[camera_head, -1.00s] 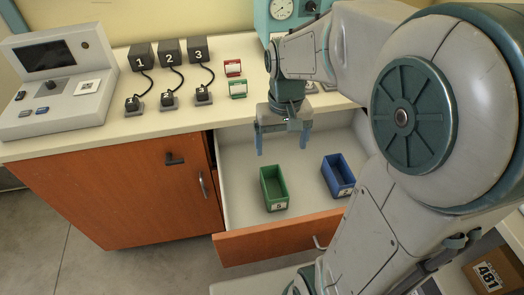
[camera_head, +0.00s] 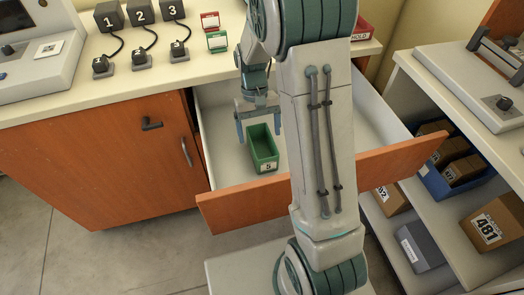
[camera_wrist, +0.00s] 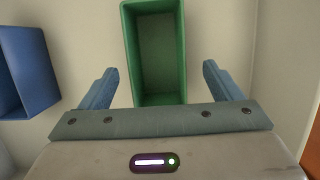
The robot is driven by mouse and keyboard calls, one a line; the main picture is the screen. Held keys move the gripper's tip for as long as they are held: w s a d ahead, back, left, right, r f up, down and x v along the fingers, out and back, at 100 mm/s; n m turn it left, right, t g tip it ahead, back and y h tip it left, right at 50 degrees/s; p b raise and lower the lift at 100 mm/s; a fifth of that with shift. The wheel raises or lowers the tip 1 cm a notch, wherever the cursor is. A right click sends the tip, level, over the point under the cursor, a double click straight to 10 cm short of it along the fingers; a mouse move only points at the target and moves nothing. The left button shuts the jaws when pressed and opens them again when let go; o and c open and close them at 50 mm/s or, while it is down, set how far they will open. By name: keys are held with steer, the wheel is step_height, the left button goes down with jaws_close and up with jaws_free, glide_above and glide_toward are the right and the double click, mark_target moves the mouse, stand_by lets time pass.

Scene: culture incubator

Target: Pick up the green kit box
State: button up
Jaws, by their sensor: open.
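The green kit box (camera_head: 264,166), open-topped and labelled 5, stands upright in the pulled-out drawer (camera_head: 230,205). In the wrist view the green kit box (camera_wrist: 158,99) lies ahead, its near end between the finger lines. My gripper (camera_head: 258,132) is open and empty at the box's far end in the head view. Its two blue fingers (camera_wrist: 158,70) are spread on either side of the box in the wrist view, with gaps on both sides. I cannot tell the height of the fingertips over the box.
A blue box (camera_wrist: 28,70) stands left of the green one in the wrist view; my arm hides it in the head view. The drawer's walls surround the boxes. The counter (camera_head: 60,115) overhangs behind. A shelf unit with brown boxes (camera_head: 484,228) stands at the right.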

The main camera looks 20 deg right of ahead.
mark_target(262, 156)
steer(key=b+x, duration=0.1)
steer(key=x, duration=0.5)
steer(key=shift+s+d+f, duration=0.15)
steer(key=shift+s+f, duration=0.1)
steer(key=shift+f, duration=0.1)
steer(key=c, duration=1.1)
